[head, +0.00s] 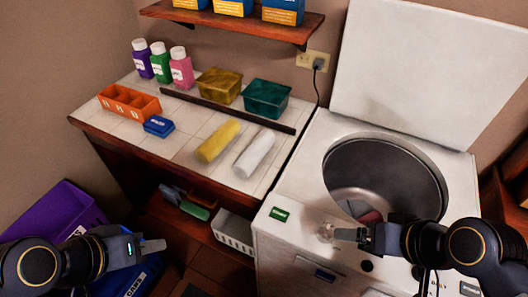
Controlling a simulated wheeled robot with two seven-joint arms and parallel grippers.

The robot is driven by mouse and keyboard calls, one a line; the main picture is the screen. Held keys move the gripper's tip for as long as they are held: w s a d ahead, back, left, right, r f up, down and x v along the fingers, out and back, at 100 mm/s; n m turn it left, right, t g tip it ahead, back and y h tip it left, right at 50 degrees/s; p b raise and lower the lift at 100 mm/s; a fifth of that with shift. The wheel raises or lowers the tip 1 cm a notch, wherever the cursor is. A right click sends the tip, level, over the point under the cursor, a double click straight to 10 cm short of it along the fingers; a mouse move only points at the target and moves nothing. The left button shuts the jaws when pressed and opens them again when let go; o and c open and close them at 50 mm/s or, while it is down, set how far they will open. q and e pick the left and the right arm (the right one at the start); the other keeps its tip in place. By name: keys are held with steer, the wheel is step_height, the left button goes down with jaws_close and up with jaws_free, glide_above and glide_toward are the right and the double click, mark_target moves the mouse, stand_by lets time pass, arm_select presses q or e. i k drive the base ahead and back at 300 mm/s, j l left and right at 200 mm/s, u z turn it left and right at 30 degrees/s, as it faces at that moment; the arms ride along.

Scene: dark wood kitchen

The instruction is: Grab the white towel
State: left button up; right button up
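A rolled white towel (254,153) lies on the white tiled counter, near its right end, beside a rolled yellow towel (217,141). My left gripper (160,246) is in front of the counter at the lower left, well apart from the white towel and with nothing visible in it. My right gripper (337,235) is over the front top of the washing machine, right of and nearer than the towel, close to a pale knob. Both grippers show side-on, so the gap between the fingers is hidden.
The open top-loading washer (300,170) stands right of the counter, its lid raised. A dark bar (228,111) lies behind the towels. Bottles, an orange tray (129,101), a blue box (159,126) and two bins stand on the counter. A purple crate (55,222) is at lower left.

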mark_target(251, 157)
steer(key=i+j, duration=0.1)
steer(key=j, duration=0.2)
steer(key=i+j, duration=0.1)
steer(key=j, duration=0.2)
steer(key=i+j, duration=0.15)
steer(key=j, duration=0.2)
steer(key=i+j+u, duration=0.1)
steer(key=j, duration=0.2)
